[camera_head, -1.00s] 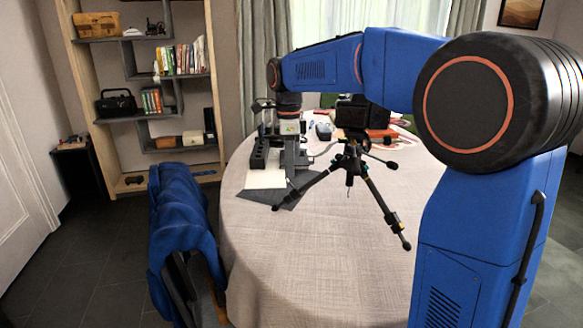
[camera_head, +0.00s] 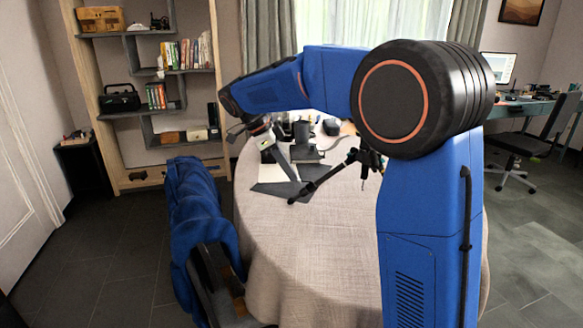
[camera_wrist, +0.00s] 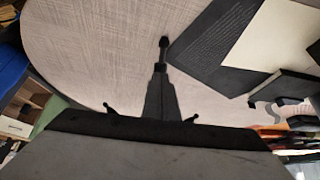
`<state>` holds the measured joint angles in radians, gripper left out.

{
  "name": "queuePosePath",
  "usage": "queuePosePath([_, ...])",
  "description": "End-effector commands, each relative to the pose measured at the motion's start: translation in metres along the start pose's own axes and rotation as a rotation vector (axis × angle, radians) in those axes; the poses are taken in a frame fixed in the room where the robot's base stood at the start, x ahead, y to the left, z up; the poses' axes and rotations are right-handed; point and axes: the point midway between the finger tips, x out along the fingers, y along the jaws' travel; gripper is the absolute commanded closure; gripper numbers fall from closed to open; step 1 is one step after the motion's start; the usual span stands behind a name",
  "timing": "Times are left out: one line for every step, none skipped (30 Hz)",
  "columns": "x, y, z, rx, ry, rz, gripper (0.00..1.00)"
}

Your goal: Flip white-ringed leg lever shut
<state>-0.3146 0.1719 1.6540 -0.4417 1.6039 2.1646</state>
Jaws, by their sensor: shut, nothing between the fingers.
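The black tripod (camera_head: 369,157) stands on the round table, partly hidden behind my arm in the head view. One of its legs (camera_head: 330,175) reaches left and down to a dark foot by the grey mat. I cannot make out a white ring or the lever. My gripper (camera_head: 293,175) is left of the tripod, slanting down near that leg's foot, shut and empty. In the wrist view a dark tapered shape (camera_wrist: 161,95) ends in a thin tip over the cloth. I cannot tell which part of it is finger and which is leg, or whether they touch.
The table (camera_head: 310,240) has a pale cloth, bare at the front. A dark mat (camera_wrist: 195,45) and a white sheet (camera_wrist: 270,45) lie by the gripper, with black equipment (camera_head: 304,148) behind. A chair with a blue cover (camera_head: 195,215) stands at the left edge.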

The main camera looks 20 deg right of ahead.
Motion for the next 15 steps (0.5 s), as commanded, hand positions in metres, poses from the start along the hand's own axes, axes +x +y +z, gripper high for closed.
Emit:
queuePosePath([0.001, 0.000, 0.001, 0.002, -0.005, -0.001, 1.00])
queuePosePath([0.002, 0.000, 0.003, 0.003, -0.006, -0.001, 1.00])
queuePosePath([0.003, 0.000, 0.005, 0.003, -0.006, -0.001, 1.00])
queuePosePath([0.004, 0.000, 0.006, 0.003, -0.006, 0.000, 1.00])
queuePosePath([0.005, 0.000, 0.008, 0.002, -0.007, 0.000, 1.00])
queuePosePath([0.007, 0.000, 0.011, 0.002, -0.007, 0.000, 1.00])
queuePosePath([0.008, 0.000, 0.012, 0.002, -0.007, 0.000, 1.00])
queuePosePath([0.009, 0.000, 0.014, 0.001, -0.007, 0.000, 1.00])
queuePosePath([0.011, 0.000, 0.016, 0.001, -0.007, 0.000, 1.00])
queuePosePath([0.013, 0.000, 0.018, 0.001, -0.007, 0.000, 1.00])
queuePosePath([0.014, 0.000, 0.019, 0.001, -0.007, 0.000, 1.00])
queuePosePath([0.016, 0.000, 0.021, 0.001, -0.007, 0.000, 1.00])
queuePosePath([0.018, 0.000, 0.023, 0.001, -0.002, 0.001, 1.00])
queuePosePath([0.020, 0.000, 0.026, -0.002, 0.032, 0.001, 1.00])
queuePosePath([0.021, 0.000, 0.027, -0.002, 0.069, 0.001, 1.00])
